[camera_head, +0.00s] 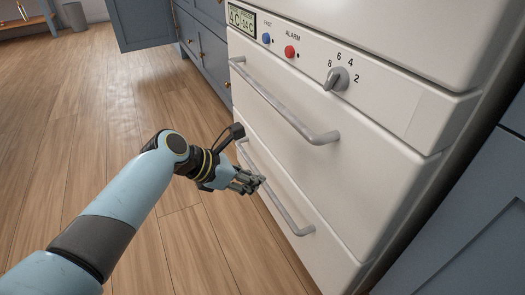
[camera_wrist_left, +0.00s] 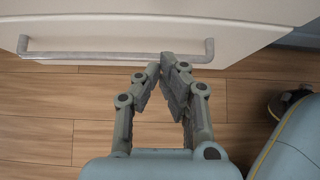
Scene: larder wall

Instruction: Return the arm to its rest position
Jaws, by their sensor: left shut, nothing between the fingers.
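My left gripper (camera_head: 254,184) is shut and empty in the head view, in front of the white freezer (camera_head: 330,130). It is close to the lower drawer's grey bar handle (camera_head: 287,213); I cannot tell in the head view whether it touches. In the left wrist view the fingertips of the gripper (camera_wrist_left: 168,66) meet just below the handle (camera_wrist_left: 110,56), near its right end, with nothing between them. My right gripper is in neither view.
The upper drawer has a grey handle (camera_head: 285,103). The panel above carries a grey dial (camera_head: 337,79), a red button (camera_head: 290,51), a blue button (camera_head: 266,38) and a display (camera_head: 242,19). A blue cabinet door (camera_head: 143,22) stands open behind. The wooden floor (camera_head: 90,110) at left is clear.

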